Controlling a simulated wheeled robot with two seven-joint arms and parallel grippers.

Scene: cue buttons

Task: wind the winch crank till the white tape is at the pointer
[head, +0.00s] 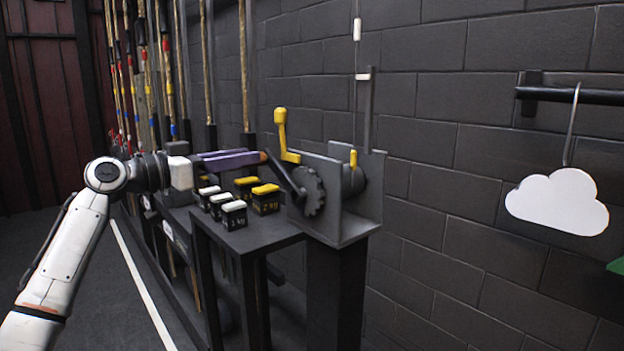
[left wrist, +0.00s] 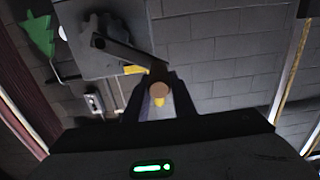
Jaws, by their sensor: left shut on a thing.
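The winch (head: 338,205) is a grey bracket with a dark toothed wheel (head: 312,190), standing on a dark post. Its dark crank arm (head: 284,176) points up and left from the wheel. My left gripper (head: 258,158), with purple fingers, is shut on the crank's brown handle (left wrist: 159,90), mostly hidden between the fingers. The line (head: 357,60) runs straight up from the winch. The white tape (head: 357,29) is on the line, clearly above the pale pointer (head: 362,77) on its thin upright post. My right gripper is not in view.
A yellow-handled lever (head: 281,130) stands just above the crank. Several small white-lidded and yellow-lidded weights sit on a dark table (head: 245,238) below my left gripper. Ropes hang behind. A white cloud (head: 558,203) hangs from a rail at right.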

